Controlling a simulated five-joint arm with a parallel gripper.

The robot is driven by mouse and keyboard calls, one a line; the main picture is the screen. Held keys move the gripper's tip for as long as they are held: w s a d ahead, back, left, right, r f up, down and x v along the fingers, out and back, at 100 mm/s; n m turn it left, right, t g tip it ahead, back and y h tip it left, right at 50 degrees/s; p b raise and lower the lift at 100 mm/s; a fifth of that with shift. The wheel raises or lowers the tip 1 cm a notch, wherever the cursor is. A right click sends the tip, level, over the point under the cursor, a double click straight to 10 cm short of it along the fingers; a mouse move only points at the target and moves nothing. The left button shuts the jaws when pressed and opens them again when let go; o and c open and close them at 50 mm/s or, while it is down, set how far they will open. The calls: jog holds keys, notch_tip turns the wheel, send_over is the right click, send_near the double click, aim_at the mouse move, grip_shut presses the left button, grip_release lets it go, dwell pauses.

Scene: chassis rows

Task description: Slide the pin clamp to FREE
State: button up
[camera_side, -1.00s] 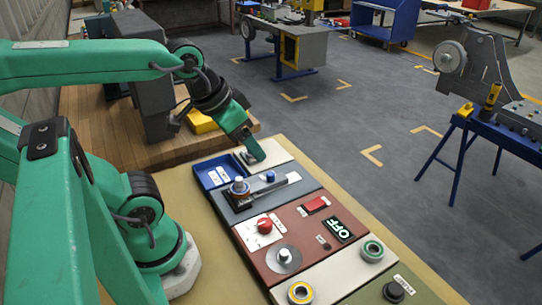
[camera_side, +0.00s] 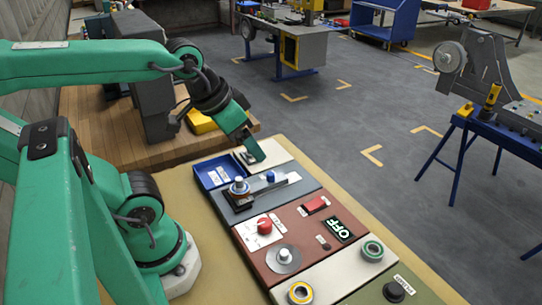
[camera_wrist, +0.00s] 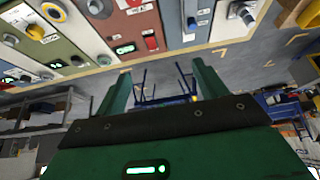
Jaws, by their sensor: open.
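My gripper (camera_side: 252,157) is beyond this panel, above the pale end panel, apart from the clamp. In the wrist view my gripper (camera_wrist: 162,90) shows two spread fingers with nothing between them. The clamp's panel shows only partly there, at the top edge.
A blue tray (camera_side: 204,178) lies left of the pale panel. A brown panel (camera_side: 310,240) nearer the camera has a red knob (camera_side: 265,225), a red switch (camera_side: 316,205) and an OFF display (camera_side: 340,229). A grey machine and a yellow block stand behind my arm.

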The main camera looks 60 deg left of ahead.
jog(key=shift+c, duration=0.4)
jog(key=shift+w, duration=0.1)
jog(key=c, duration=0.5)
jog(key=n+g, duration=0.3)
jog(key=g, duration=0.3)
send_over(271, 173)
notch_tip(271, 173, down, 11)
jog(key=shift+r, duration=0.1)
jog(key=shift+c, duration=0.2)
jog(key=shift+f, duration=3.9)
